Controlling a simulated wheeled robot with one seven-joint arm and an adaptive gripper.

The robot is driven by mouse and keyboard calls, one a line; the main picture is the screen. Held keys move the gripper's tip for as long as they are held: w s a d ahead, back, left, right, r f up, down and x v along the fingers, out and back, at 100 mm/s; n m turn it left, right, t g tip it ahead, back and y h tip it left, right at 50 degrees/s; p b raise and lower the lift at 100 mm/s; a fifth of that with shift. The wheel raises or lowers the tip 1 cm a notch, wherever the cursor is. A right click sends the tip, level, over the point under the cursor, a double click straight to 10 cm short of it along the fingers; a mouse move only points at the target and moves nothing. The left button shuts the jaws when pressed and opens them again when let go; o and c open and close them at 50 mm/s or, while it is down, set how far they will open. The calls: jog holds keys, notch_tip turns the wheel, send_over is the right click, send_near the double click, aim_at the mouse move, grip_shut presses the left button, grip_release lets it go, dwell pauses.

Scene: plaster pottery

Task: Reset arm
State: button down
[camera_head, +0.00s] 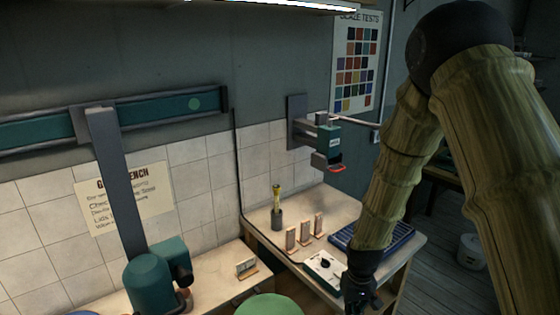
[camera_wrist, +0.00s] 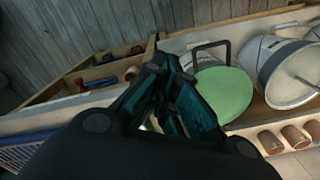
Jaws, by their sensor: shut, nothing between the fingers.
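My gripper (camera_head: 360,292) hangs at the lower right of the head view, beside the front of the bench (camera_head: 262,221). My bamboo-textured arm comes down to it from the upper right. In the wrist view my gripper (camera_wrist: 160,70) has its dark teal fingers drawn together, with nothing held between them. Part of the scene behind the fingers is hidden. A green round lid or disc (camera_wrist: 228,92) shows just right of the fingers; a green disc also shows at the bottom edge of the head view (camera_head: 270,306).
A teal wall device (camera_head: 327,140) juts above. White buckets (camera_wrist: 288,85) stand at right in the wrist view.

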jog(key=s+d+f+m+b, duration=0.1)
jog(key=s+d+f+b, duration=0.15)
jog(key=s+f, duration=1.5)
jog(key=s+f+b, duration=0.2)
jog(key=s+f, duration=0.3)
jog(key=s, duration=0.3)
jog(key=s+f+m+b, duration=0.1)
jog(key=s+f, duration=0.4)
jog(key=s, duration=0.3)
jog(key=shift+s+d+b, duration=0.15)
jog(key=shift+s+b, duration=0.2)
jog(key=shift+b, duration=0.05)
